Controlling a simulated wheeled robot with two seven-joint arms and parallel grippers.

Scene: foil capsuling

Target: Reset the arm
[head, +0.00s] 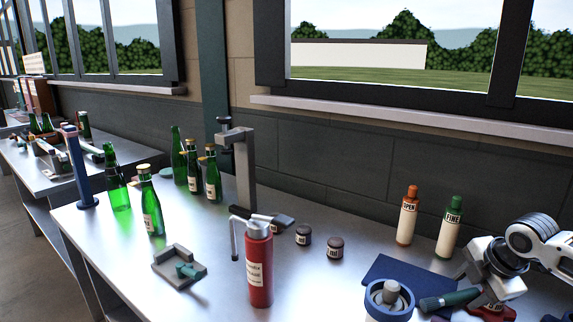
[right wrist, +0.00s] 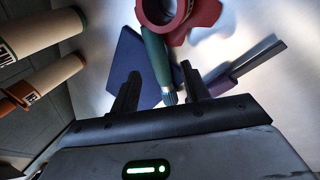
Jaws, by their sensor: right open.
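My right arm comes in from the right edge in the head view. Its gripper (head: 470,272) is over the right end of the metal bench. In the right wrist view the two dark fingers of that gripper (right wrist: 160,72) stand apart. A green-handled tool (right wrist: 156,58) shows between and beyond them; it also lies in the head view (head: 450,299). Nothing is visibly clamped. I cannot tell how far the fingers are above the tool. My left gripper is not in view.
A blue mat (head: 400,270), a round blue-rimmed container (head: 389,301) and red parts (head: 492,312) are near the gripper. Orange-capped (head: 407,218) and green-capped (head: 448,232) bottles stand behind. A red canister (head: 259,270) stands mid-bench. Green bottles (head: 151,208) and a bench-mounted stand (head: 243,170) are farther left.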

